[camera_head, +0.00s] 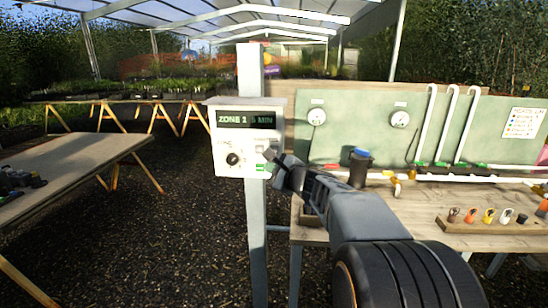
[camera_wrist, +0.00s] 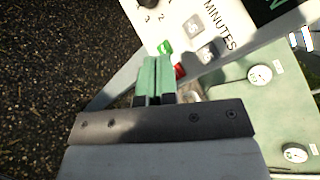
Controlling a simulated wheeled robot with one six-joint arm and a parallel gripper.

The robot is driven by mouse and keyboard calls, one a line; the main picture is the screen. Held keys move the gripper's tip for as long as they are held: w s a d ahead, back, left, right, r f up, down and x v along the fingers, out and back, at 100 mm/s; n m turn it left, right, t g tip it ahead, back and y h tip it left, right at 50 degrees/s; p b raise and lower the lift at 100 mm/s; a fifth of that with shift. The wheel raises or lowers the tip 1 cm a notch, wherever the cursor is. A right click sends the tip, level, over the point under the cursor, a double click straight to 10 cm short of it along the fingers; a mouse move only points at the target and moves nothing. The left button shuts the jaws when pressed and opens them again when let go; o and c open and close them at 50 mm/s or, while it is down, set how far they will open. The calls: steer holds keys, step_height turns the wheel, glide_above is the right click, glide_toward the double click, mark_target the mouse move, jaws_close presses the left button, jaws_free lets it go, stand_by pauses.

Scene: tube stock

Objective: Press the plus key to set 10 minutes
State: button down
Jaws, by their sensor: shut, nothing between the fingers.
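A white control box (camera_head: 229,171) is mounted on a grey post. Its dark display (camera_head: 248,119) reads "ZONE 1" and what looks like "5 MIN". In the wrist view, two grey keys, one (camera_wrist: 194,25) and another (camera_wrist: 207,50), sit beside the word "MINUTES"; their symbols are too blurred to tell which is plus. A green key (camera_wrist: 165,46) and a red key (camera_wrist: 180,70) lie below them. My gripper (camera_head: 269,154) is shut and empty in front of the box's right side. In the wrist view its fingertips (camera_wrist: 157,60) appear just below the green key; contact cannot be told.
A round dial (camera_head: 233,159) is on the box's left. To the right, a green board with gauges (camera_head: 317,117) stands behind a wooden bench (camera_head: 440,210) with a dark blue-lidded cup (camera_head: 360,167) and white pipes. A wooden table (camera_head: 60,165) stands left. Gravel floor is open between.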

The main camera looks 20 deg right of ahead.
mark_target(274, 150)
steer(key=shift+s+a+r+t+y, duration=0.1)
steer(key=shift+a+r+t+y, duration=0.2)
steer(key=shift+r+t, duration=0.15)
steer(key=shift+d, duration=0.1)
steer(key=w+d+p, duration=0.3)
steer(key=w+d, duration=0.1)
steer(key=w, duration=0.3)
steer(key=shift+w+d, duration=0.15)
steer(key=shift+w, duration=0.2)
steer(key=shift+w+d+f, duration=0.1)
steer(key=shift+w, duration=0.1)
stand_by(2.0)
steer(key=shift+w+d, duration=0.1)
steer(key=shift+w, duration=0.1)
